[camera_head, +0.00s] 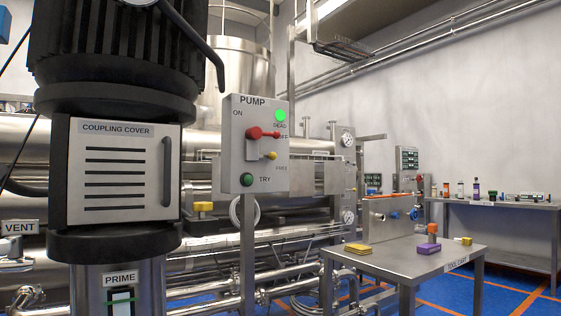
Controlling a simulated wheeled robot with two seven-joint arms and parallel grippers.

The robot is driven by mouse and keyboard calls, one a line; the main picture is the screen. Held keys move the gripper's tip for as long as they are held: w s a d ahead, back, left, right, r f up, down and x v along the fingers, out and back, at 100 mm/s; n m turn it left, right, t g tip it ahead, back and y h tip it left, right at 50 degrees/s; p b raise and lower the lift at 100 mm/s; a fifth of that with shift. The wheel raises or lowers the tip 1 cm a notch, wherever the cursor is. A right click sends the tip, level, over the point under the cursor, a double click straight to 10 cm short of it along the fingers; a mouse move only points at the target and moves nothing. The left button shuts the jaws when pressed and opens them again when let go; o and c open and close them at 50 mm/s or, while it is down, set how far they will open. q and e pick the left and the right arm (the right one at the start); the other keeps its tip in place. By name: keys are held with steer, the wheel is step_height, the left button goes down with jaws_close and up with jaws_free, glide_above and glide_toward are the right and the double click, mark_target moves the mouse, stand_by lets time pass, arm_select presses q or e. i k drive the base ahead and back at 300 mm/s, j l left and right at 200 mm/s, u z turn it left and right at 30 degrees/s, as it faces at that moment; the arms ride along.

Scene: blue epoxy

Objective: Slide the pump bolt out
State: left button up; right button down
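The grey pump panel (236,120) stands on a post in the middle of the head view, labelled PUMP, ON, DEAD, OFF, FREE and TRY. Its red handle (256,133) points right, towards the OFF label. A small yellow knob (270,156) sits below the handle, above the FREE label; it looks like the pump bolt's knob, but how far the bolt is out cannot be told. The round green lamp (280,115) is bright, above the DEAD label. The green TRY button (248,180) is at the lower left. Neither of my grippers shows.
The machine with the coupling cover (125,165) stands close at the left. A steel tool cart (400,258) at the lower right carries yellow plates (358,249) and a purple block (428,249). Steel pipes and tanks fill the space behind the panel.

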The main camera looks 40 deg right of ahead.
mark_target(272, 155)
steer(key=l+u, duration=0.3)
steer(key=l, duration=1.65)
